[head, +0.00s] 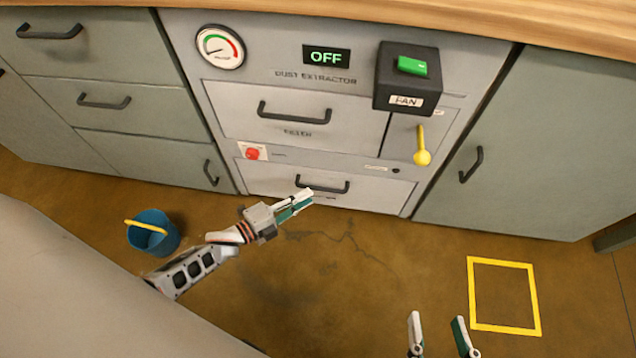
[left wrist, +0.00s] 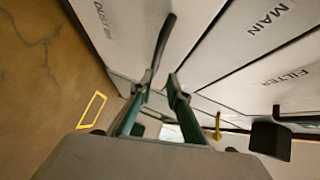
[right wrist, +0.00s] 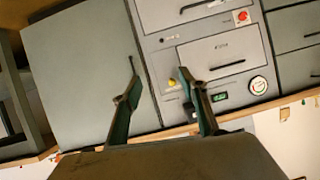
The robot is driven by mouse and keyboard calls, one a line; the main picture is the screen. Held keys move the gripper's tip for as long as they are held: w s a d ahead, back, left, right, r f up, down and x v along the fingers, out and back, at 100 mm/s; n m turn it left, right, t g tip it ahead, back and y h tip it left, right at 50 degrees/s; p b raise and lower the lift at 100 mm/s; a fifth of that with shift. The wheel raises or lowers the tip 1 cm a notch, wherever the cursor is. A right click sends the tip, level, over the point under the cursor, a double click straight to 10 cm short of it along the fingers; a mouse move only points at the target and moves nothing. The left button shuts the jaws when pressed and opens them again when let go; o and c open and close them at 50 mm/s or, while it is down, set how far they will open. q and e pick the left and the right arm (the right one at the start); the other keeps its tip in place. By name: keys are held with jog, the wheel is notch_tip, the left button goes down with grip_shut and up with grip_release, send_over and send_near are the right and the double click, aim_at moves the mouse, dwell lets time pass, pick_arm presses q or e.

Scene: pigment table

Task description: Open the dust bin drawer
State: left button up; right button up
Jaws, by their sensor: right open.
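The dust bin drawer (head: 265,182) is the lowest grey front of the dust extractor cabinet; it looks shut. Its dark bar handle (head: 335,188) also shows in the left wrist view (left wrist: 161,45). My left gripper (head: 304,202) is at this handle, with its fingers partly apart. In the left wrist view, the near end of the handle lies by the gap between the left fingertips (left wrist: 156,84); I cannot tell whether they touch it. My right gripper (head: 436,318) is open and empty above the floor, well away from the drawer; its fingers show in the right wrist view (right wrist: 160,84).
Above the drawer are the filter drawer (head: 350,115), a red knob (head: 252,153), a yellow lever (head: 422,157) and the fan box (head: 407,80). A blue bucket (head: 153,235) stands on the floor at left. A yellow floor square (head: 538,315) is at right. The floor before the drawer is clear.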

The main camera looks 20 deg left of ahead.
aim_at(323, 189)
pick_arm(q)
jog(key=shift+m, duration=0.3)
jog(key=b+x, duration=0.1)
jog(key=x, duration=0.2)
jog(key=f+x, duration=0.1)
jog(key=x, duration=0.3)
jog(key=shift+a+f+b, duration=0.15)
jog(key=shift+f+b, duration=0.05)
jog(key=shift+b, duration=0.15)
jog(key=shift+w+r, duration=0.1)
jog(key=shift+w, duration=0.2)
pick_arm(e)
jog(key=a, duration=0.1)
jog(key=m, duration=0.1)
jog(key=s+a+f, duration=0.1)
jog(key=shift+a+m, duration=0.35)
jog(key=shift+m, duration=0.05)
pick_arm(q)
grip_shut()
pick_arm(e)
jog(key=shift+w, duration=0.1)
